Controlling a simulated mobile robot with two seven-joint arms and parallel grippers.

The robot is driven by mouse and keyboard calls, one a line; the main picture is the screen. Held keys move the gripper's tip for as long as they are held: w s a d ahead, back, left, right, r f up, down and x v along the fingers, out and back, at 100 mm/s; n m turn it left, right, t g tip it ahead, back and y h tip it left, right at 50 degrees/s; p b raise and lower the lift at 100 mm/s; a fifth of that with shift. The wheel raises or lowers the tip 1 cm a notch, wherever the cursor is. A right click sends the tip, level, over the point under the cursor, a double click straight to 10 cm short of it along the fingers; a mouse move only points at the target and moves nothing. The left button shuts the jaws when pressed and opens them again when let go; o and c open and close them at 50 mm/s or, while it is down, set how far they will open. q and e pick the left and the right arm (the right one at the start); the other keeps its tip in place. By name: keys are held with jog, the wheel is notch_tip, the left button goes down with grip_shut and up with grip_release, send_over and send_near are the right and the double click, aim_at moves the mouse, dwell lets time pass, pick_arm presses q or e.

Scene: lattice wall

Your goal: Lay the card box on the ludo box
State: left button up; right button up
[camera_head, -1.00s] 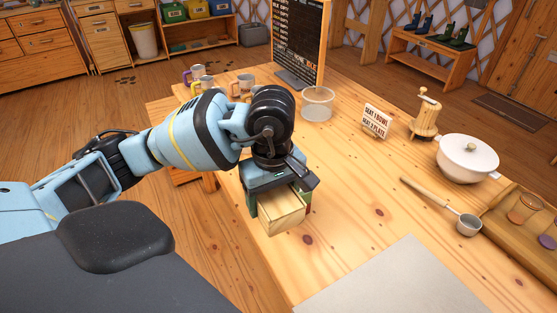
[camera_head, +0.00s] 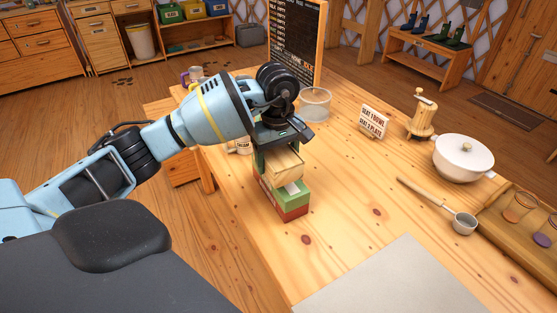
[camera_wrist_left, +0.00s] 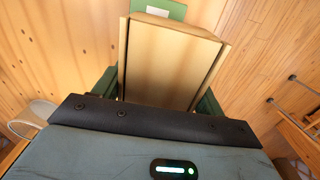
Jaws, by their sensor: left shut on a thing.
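My left gripper (camera_head: 277,152) is shut on a plain tan box, which I take for the card box (camera_head: 283,164). In the left wrist view the card box (camera_wrist_left: 170,62) sits between the two green fingers. Below it is a stack: a green box (camera_head: 291,199) with a white label over a red box (camera_head: 293,212). I cannot tell which of these is the ludo box. The card box overlaps the rear of the green top; whether it touches is unclear. The green box's edge also shows in the left wrist view (camera_wrist_left: 175,10). My right gripper is out of view.
The stack stands near the left edge of the wooden table (camera_head: 345,190). Behind are mugs (camera_head: 192,75), a clear bowl (camera_head: 315,103) and a menu board (camera_head: 296,40). A grey mat (camera_head: 405,285) lies in front.

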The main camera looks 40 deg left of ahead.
aim_at(279, 150)
pick_arm(q)
jog(key=shift+w+a, duration=0.35)
jog(key=shift+w, duration=0.2)
jog(key=shift+w+a, duration=0.3)
jog(key=shift+w, duration=0.2)
jog(key=shift+w, duration=0.1)
jog(key=shift+w+a+f, duration=0.1)
jog(key=shift+w+a, duration=0.05)
jog(key=shift+w, duration=0.05)
jog(key=shift+f, duration=1.75)
jog(key=shift+f, duration=0.1)
jog(key=o, duration=1)
jog(key=shift+o, duration=0.2)
notch_tip(279, 150, up, 12)
jog(key=shift+r, duration=0.1)
